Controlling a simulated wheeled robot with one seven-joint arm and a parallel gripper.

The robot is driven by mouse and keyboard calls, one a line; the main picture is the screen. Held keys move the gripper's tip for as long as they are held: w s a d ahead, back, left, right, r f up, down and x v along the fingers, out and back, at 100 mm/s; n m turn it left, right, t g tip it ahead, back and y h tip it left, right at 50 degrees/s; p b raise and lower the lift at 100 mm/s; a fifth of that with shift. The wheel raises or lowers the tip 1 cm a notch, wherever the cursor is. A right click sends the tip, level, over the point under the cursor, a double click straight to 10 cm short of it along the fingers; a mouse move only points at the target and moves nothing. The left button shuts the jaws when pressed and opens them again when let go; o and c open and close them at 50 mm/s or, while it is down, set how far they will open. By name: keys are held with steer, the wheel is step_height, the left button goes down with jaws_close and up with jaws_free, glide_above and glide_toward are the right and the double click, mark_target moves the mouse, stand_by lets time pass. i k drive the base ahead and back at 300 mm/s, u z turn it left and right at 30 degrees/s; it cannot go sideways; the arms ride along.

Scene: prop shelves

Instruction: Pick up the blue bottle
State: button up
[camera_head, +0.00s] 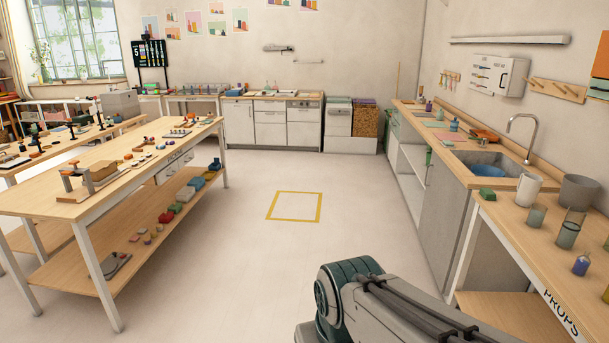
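A small dark blue-violet bottle (581,265) with a pale top stands upright on the wooden top of the props shelf (515,225) at the right. It looks like the blue bottle, though its colour leans to purple. Nothing touches it. A part of my arm shows at the bottom middle, left of the props shelf. My gripper is outside the picture, so its opening and contents do not show.
Cups, including a clear one (568,234), a white pot (528,190) and a grey pot (579,192) stand around the bottle. A sink counter (447,157) continues behind. A long workbench (120,185) stands left. The floor around the yellow square (294,219) is clear.

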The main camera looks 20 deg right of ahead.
mark_target(581, 264)
steer(key=z, duration=0.2)
steer(key=i, duration=1.6)
steer(key=z, duration=0.95)
steer(key=i, duration=1.1)
steer(key=z, duration=1.65)
steer(key=i, duration=0.9)
steer(key=z, duration=0.5)
